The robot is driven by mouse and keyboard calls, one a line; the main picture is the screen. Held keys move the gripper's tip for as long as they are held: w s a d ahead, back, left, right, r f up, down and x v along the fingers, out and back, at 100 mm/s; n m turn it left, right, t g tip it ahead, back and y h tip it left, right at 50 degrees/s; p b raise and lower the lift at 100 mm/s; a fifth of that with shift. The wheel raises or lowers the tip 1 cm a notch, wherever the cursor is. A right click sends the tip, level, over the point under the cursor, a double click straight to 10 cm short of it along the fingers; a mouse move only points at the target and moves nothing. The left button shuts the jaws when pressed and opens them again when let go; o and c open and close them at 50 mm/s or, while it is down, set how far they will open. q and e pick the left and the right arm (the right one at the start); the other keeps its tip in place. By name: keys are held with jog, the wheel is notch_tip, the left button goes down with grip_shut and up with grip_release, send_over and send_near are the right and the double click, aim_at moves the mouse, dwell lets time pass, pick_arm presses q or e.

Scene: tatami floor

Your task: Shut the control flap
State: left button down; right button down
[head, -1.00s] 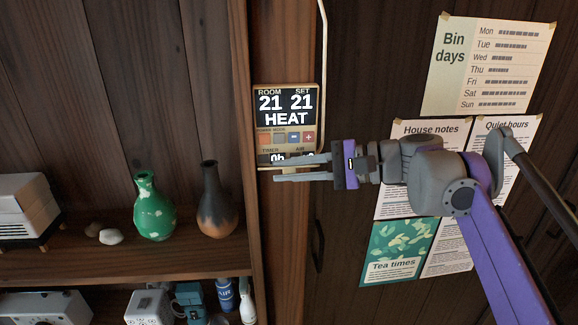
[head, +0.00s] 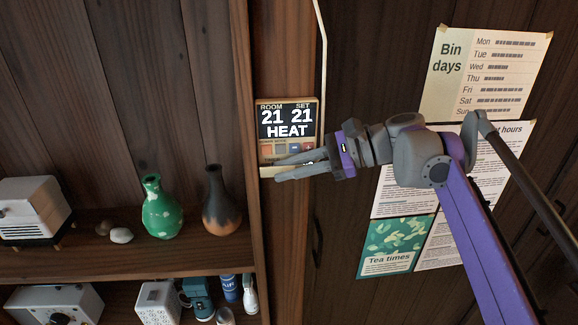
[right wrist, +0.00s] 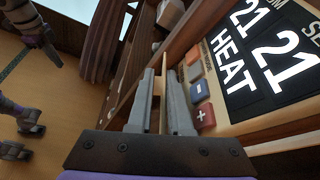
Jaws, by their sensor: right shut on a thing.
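The wall control panel (head: 287,122) is a tan unit with a dark display reading ROOM 21, SET 21, HEAT. Small coloured buttons lie below the display; they also show in the right wrist view beside the fingers. The control flap (head: 267,171) is a thin tan strip at the panel's lower edge, largely hidden behind my fingers. In the right wrist view the flap (right wrist: 158,85) shows edge-on between the fingertips, standing out from the panel face. My right gripper (head: 277,169) is shut on the flap, reaching in from the right. My left gripper is not seen in the head view.
A pale cable (head: 323,60) runs up beside the panel. Left is a wooden shelf (head: 130,262) with a green vase (head: 161,208), a dark vase (head: 221,205) and a white appliance (head: 33,212). Paper notices (head: 488,75) hang on the right wall.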

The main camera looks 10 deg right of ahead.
jog(key=shift+f, duration=0.15)
jog(key=c, duration=0.9)
grip_release()
jog(key=shift+s, duration=0.1)
